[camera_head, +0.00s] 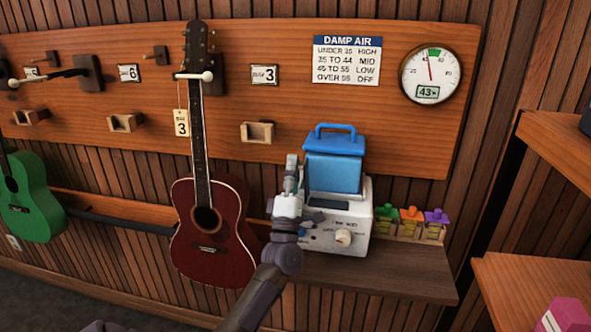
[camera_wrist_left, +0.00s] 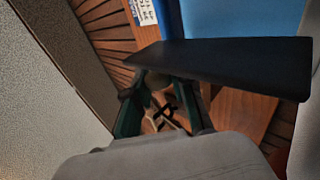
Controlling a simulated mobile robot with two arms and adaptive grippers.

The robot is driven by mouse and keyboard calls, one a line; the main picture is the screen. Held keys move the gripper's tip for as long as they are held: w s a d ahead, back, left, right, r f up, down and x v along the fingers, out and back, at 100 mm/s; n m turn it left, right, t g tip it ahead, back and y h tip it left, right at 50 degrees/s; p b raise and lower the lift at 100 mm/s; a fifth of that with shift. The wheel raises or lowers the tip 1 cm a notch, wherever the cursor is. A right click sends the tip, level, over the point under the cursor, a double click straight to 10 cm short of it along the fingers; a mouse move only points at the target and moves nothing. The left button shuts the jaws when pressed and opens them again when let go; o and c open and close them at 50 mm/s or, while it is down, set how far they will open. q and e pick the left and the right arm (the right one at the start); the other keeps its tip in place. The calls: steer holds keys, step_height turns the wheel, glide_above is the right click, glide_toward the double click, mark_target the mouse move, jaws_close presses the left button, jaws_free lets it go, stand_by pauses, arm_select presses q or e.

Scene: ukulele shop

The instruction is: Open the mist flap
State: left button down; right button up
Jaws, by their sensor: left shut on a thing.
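The humidifier has a white base (camera_head: 357,213) with a dial and a blue tank (camera_head: 334,170) with a handle, and it stands on the wooden shelf. My left gripper (camera_head: 291,172) is at the left side of the tank, pointing up. In the left wrist view a flat black flap (camera_wrist_left: 225,66) crosses in front of my left gripper (camera_wrist_left: 165,98), which is shut on its near left end. The blue tank (camera_wrist_left: 255,18) shows behind the flap. In the head view the gripper and tank hide most of the flap. My right gripper is not in view.
A dark red ukulele (camera_head: 213,232) hangs close to my left arm. A damp air chart (camera_head: 347,61) and a gauge (camera_head: 431,74) reading 43 are on the wall panel. The shelf's front right (camera_head: 415,268) is clear.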

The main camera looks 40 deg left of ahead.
arm_select(q)
steer(key=c, duration=1)
jaws_free()
steer(key=v, duration=1.2)
